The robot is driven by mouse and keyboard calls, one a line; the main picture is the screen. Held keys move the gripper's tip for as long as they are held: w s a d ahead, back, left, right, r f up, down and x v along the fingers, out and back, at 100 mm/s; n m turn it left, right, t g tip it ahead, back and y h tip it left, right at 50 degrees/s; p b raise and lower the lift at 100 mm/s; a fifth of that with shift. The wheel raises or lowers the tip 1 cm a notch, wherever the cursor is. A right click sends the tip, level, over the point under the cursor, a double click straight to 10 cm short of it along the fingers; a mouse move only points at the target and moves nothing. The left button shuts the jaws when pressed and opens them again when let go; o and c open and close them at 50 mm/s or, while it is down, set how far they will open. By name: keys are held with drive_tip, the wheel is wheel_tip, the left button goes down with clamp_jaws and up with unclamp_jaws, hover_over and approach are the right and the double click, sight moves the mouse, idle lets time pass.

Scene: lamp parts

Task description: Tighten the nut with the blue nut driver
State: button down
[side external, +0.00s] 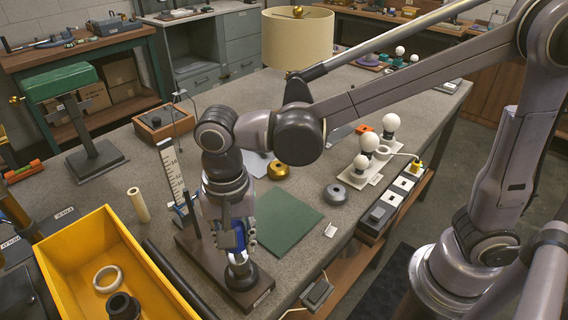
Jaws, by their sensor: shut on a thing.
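My gripper (240,232) points down over the dark base board (206,262) near the front edge of the bench. It is shut on the blue nut driver (233,238), whose blue handle shows between the fingers. The driver's metal lower end (238,270) stands upright over a dark round fitting (243,280) on the board. The nut is hidden under the driver, and I cannot tell whether the two touch.
A yellow bin (62,246) with rings is at the left. A green mat (284,222), a grey metal disc (336,194) and bulbs (369,140) lie to the right. A lampshade (297,38) is behind.

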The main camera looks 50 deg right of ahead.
sight(232, 222)
drive_tip(key=shift+r, duration=1.05)
drive_tip(key=shift+r, duration=2)
